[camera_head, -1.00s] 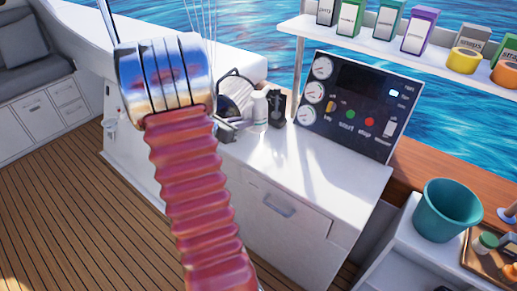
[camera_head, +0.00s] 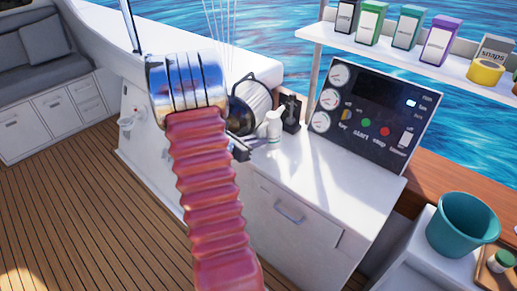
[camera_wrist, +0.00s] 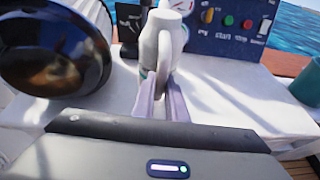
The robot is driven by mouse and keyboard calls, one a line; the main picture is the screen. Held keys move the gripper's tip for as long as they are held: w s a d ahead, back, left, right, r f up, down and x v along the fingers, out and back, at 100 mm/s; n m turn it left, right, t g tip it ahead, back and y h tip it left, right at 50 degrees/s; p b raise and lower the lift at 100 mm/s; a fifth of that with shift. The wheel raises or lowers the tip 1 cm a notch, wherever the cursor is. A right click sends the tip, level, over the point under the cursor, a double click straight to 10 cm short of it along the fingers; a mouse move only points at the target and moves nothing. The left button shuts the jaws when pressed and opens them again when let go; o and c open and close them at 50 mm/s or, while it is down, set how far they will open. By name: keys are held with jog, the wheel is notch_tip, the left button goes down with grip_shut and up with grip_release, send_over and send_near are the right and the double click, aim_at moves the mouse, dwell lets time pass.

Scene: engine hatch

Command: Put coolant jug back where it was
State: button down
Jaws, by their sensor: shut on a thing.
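The coolant jug, a white bottle with a side handle, stands out near the back of the white counter (camera_head: 315,178), left of the gauge panel. In the wrist view the jug (camera_wrist: 160,32) is straight ahead, with its handle towards me. My gripper (camera_wrist: 166,98) is shut on the handle, its purple fingers in line with it. In the head view the jug (camera_head: 273,128) is right of my arm's end, which partly hides the gripper. I cannot tell whether its base touches the counter.
A round dark-faced thing (camera_wrist: 50,55) is close on the left. A black item (camera_head: 291,112) is behind the jug. The gauge panel (camera_head: 370,115) rises at the right. A teal bucket (camera_head: 462,225) is farther right. The counter's front is clear.

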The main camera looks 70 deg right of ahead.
jog(key=shift+f, duration=1.8)
jog(key=c, duration=1.8)
grip_release()
jog(key=shift+f, duration=0.15)
jog(key=shift+o, duration=0.2)
jog(key=v, duration=1.2)
